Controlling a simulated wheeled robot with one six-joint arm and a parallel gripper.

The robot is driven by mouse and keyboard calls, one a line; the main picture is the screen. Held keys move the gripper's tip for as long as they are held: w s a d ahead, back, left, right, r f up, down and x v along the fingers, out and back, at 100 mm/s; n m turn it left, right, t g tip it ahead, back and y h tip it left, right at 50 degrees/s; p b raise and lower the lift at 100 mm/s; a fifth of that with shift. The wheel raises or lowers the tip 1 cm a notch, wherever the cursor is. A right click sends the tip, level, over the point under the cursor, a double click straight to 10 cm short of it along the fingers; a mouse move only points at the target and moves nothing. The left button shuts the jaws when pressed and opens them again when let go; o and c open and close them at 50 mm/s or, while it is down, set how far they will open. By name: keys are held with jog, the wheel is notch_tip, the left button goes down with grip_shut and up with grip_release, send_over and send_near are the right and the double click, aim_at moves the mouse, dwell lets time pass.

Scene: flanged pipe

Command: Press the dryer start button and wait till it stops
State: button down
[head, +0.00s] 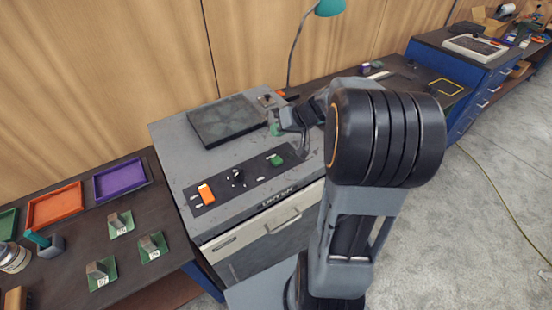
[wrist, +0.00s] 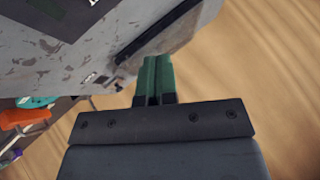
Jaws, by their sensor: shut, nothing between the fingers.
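The dryer (head: 216,160) is a worn grey cabinet with a dark square plate on top and a dark control strip (head: 222,190) along its front edge. The strip carries an orange switch (head: 206,194), a black knob (head: 236,178) and a green button (head: 276,160) at its right end. My gripper (head: 275,130) is over the right part of the dryer top, behind the green button and apart from it in the picture. In the wrist view its green fingers (wrist: 153,78) are shut together with nothing between them, beside the dryer's chipped grey surface (wrist: 70,60).
A dark bench on the left holds an orange tray (head: 55,205), a purple tray (head: 120,179) and green plates with grey blocks (head: 153,246). A teal lamp (head: 329,7) leans over the back. A wooden wall (head: 110,60) stands behind. The floor at right is mostly clear.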

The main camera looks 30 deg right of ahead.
jog(key=shift+w, duration=0.1)
dwell(0.3)
jog(key=b, duration=0.3)
send_over(278, 159)
notch_tip(278, 159, down, 7)
jog(key=shift+r, duration=0.1)
notch_tip(278, 159, down, 2)
jog(key=b, duration=0.2)
jog(key=shift+b, duration=0.3)
jog(key=shift+f+b, duration=0.9)
jog(key=shift+b, duration=0.65)
dwell(2.3)
jog(key=shift+r, duration=0.15)
jog(key=shift+r+p, duration=0.3)
jog(key=shift+r, duration=0.45)
jog(key=shift+r, duration=0.1)
jog(key=shift+r+p, duration=1.25)
jog(key=shift+r, duration=1.15)
